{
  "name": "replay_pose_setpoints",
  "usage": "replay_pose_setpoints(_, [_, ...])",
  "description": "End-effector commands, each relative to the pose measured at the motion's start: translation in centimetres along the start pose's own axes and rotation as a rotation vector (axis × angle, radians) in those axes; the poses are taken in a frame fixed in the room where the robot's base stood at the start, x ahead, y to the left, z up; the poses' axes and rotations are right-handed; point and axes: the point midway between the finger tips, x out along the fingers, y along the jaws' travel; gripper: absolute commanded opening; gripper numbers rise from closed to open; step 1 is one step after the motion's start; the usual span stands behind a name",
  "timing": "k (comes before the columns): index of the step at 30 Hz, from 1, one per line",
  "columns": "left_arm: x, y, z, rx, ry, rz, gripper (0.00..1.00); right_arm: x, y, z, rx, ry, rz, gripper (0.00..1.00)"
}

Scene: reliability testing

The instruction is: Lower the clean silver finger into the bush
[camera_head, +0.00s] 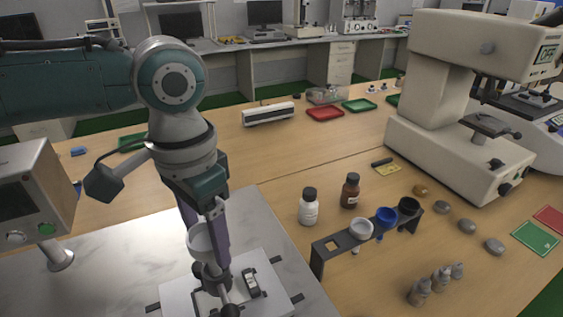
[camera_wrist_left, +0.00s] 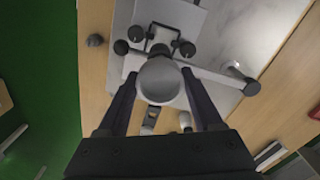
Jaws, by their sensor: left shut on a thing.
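My left gripper (camera_head: 208,232) has its dark purple fingers shut on a pale silver-grey piece with a round, cup-like head (camera_head: 199,243), which I take for the silver finger. In the left wrist view the round head (camera_wrist_left: 159,80) sits between the fingertips of my left gripper (camera_wrist_left: 160,88). It is above or at a fixture with black knobs (camera_head: 229,310) on a pale plate. The fixture also shows in the left wrist view (camera_wrist_left: 158,48). The bush cannot be made out; the head and gripper cover that spot. My right gripper is in neither view.
A dark rack (camera_head: 330,245) holds white (camera_head: 361,229), blue (camera_head: 386,218) and black (camera_head: 409,205) cup-headed pieces. A white bottle (camera_head: 309,208) and brown bottle (camera_head: 350,191) stand behind it. A microscope-like machine (camera_head: 440,150) stands at right. Several small vials (camera_head: 440,282) stand in front.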

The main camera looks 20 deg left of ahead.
Motion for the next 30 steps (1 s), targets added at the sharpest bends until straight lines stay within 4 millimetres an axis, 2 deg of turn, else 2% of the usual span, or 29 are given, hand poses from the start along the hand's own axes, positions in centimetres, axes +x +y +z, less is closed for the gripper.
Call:
replay_pose_setpoints(18, [2.8, 0.0, 0.0, 0.000, 0.000, 0.000, 0.09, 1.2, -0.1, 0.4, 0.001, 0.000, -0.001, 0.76])
replay_pose_setpoints(30, [2.9, 0.0, 0.0, 0.000, 0.000, 0.000, 0.09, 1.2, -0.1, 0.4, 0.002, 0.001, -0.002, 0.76])
